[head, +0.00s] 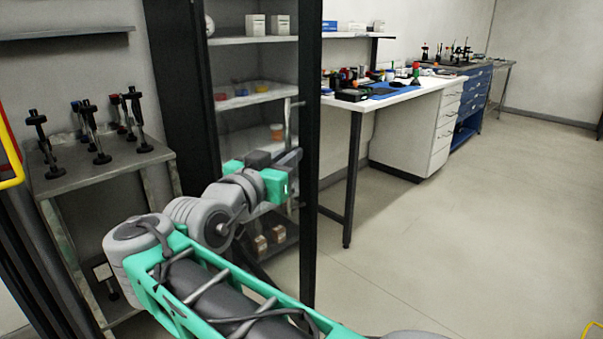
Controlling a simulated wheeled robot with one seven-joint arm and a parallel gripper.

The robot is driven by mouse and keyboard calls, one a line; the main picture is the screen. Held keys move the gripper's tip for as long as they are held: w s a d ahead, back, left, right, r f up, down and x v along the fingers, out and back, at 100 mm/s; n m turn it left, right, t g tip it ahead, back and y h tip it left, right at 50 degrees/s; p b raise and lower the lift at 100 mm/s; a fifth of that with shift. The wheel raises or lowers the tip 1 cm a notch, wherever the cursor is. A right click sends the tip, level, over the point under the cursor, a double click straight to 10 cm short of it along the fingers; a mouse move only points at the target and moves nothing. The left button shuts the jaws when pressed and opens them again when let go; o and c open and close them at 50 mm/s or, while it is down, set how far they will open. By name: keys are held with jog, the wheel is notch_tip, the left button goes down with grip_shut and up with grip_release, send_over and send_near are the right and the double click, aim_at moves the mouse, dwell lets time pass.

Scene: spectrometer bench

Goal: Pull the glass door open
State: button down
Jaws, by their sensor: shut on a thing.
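The glass door (311,120) shows as a tall dark frame edge at the centre of the head view, with clear glass to its left. A pale vertical bar handle (288,118) stands on the door near that edge. My gripper (291,160), with dark fingers on a green and grey wrist, is at the handle's middle height and shut on it. The fingers hide the gripped part of the handle. I cannot tell from this view how far the door stands from the cabinet (177,90).
Cabinet shelves (250,98) hold boxes, dishes and a jar. A metal table (60,180) with several clamp stands is close on the left. A white workbench (345,103) stands behind the door's right side. Floor (450,220) at right is clear.

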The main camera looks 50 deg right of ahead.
jog(key=shift+w+a+f, duration=0.15)
jog(key=shift+a+f, duration=0.15)
jog(key=shift+f, duration=0.05)
jog(key=shift+f, duration=0.1)
jog(key=c, duration=1.7)
grip_release()
jog(key=shift+o, duration=1)
jog(key=shift+d, duration=0.1)
